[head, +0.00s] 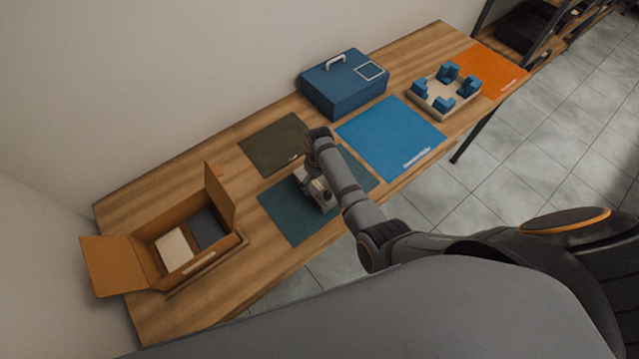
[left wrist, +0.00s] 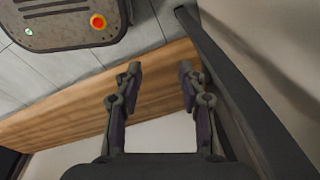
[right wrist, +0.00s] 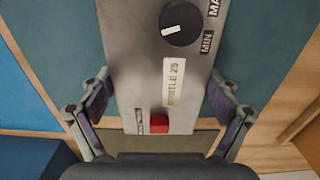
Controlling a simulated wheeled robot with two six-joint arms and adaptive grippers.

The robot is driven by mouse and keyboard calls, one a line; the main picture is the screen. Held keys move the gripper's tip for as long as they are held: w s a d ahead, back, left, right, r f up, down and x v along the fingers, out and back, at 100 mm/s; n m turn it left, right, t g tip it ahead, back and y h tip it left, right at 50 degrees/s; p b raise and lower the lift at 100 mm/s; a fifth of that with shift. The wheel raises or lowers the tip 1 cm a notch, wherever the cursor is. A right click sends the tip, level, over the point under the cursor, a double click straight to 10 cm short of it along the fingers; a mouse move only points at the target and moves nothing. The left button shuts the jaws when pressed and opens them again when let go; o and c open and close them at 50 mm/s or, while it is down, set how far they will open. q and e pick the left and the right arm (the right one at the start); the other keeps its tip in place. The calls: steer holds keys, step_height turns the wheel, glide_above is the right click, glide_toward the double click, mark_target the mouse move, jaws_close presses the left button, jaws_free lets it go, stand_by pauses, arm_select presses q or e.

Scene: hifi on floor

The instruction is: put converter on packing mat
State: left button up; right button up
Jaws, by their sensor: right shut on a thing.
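The converter (right wrist: 150,75) is a silver-grey metal box with a black knob, MIN and MAX marks, a label and a red switch. In the head view it (head: 325,197) is partly hidden under my right arm, over the dark teal mat (head: 281,218). My right gripper (right wrist: 160,112) is shut on the converter, one finger at each side. I cannot tell whether the converter touches the mat. Blue (head: 390,138), olive-brown (head: 268,143) and orange (head: 492,72) mats also lie on the table; their printing is too small to read. My left gripper (left wrist: 160,78) is open and empty.
An open cardboard box (head: 158,262) with items inside stands at the table's left end. A blue case (head: 343,88) stands at the back. A beige tray with blue corner blocks (head: 447,92) stands near the orange mat. The blue mat is bare.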

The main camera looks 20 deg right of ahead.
steer(key=shift+r, duration=0.2)
steer(key=shift+s, duration=0.15)
steer(key=o, duration=1.6)
steer(key=shift+f, duration=0.2)
steer(key=shift+c, duration=0.2)
arm_select(q)
steer(key=shift+s, duration=0.75)
